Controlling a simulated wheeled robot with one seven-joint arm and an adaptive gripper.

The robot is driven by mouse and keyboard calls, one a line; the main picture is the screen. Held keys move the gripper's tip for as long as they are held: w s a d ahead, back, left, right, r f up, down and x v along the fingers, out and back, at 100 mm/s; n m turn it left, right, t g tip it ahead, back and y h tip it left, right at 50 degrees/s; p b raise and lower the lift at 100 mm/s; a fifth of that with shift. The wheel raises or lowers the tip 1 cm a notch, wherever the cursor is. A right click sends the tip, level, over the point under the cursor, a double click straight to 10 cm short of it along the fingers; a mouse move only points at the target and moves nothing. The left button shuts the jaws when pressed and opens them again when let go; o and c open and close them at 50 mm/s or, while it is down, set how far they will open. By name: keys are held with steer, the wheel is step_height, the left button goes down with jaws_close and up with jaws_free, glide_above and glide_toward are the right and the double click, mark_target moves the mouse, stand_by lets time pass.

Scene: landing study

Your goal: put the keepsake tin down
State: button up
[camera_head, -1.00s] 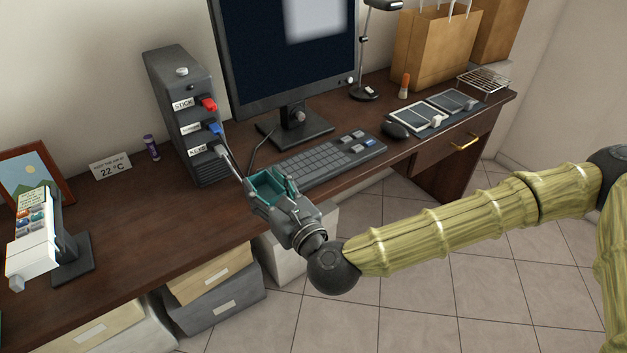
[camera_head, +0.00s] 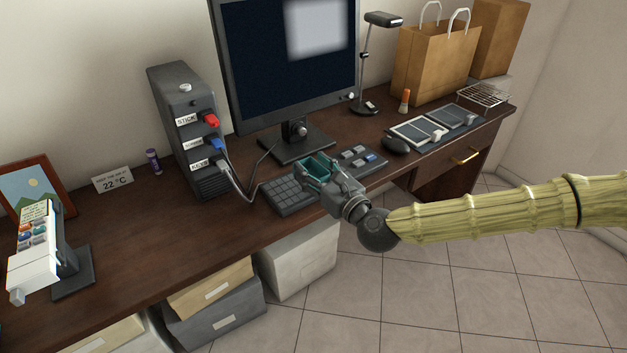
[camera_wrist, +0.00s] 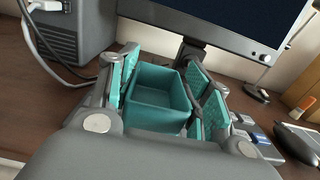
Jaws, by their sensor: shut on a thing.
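The keepsake tin appears as a teal, open-topped box (camera_wrist: 157,114) between my gripper's teal pads in the wrist view. My gripper (camera_head: 319,171) is shut on it and holds it level or nearly so, in front of the monitor stand. In the head view, the gripper and tin cover the middle of the grey keyboard (camera_head: 287,197). The tin's underside is hidden, so I cannot tell how far it is above the keyboard.
The computer tower (camera_head: 166,115) with plugged cables stands left of the gripper, and the monitor (camera_head: 270,70) behind it. A mouse (camera_head: 395,144) and solar-like panels (camera_head: 415,131) lie to the right. Bare desk (camera_head: 150,235) is free left of the keyboard.

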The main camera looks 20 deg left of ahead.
steer(key=shift+f, duration=1.6)
steer(key=shift+f, duration=0.1)
steer(key=shift+f, duration=0.1)
steer(key=o, duration=1.1)
steer(key=shift+r, duration=0.25)
steer(key=shift+s+d+f, duration=0.15)
steer(key=shift+s+d, duration=0.05)
steer(key=v, duration=1.1)
steer(key=shift+s+d+b, duration=0.15)
steer(key=shift+s+b, duration=0.05)
steer(key=shift+b, duration=0.1)
